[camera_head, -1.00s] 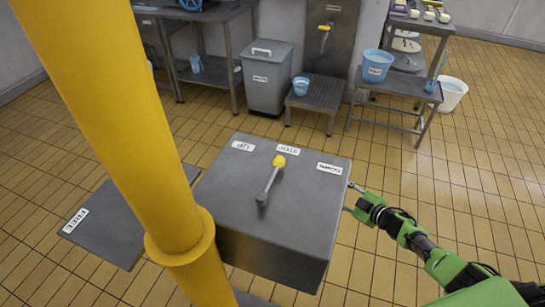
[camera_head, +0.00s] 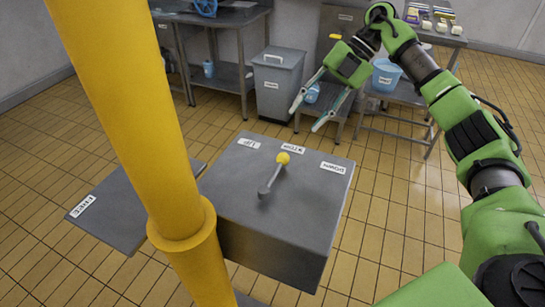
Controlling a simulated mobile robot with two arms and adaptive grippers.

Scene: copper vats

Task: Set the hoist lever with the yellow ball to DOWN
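The hoist lever (camera_head: 272,178) stands on top of a grey metal box (camera_head: 232,190), with a yellow ball (camera_head: 283,158) at its tip. The ball points toward the middle label (camera_head: 292,149) at the box's far edge. A label that seems to read UP (camera_head: 249,143) is on its left, and a label that seems to read DOWN (camera_head: 333,167) is on its right. My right gripper (camera_head: 308,120) is open and empty, its two fingers apart. In the picture it sits just above the box's far edge, apart from the lever. My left gripper is not in view.
A thick yellow post (camera_head: 130,110) stands left of the box and hides part of its left side. A grey plate labelled FREE (camera_head: 120,210) lies at left. A grey bin (camera_head: 275,85), steel tables and a blue bucket (camera_head: 384,75) stand behind. Tiled floor is clear at right.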

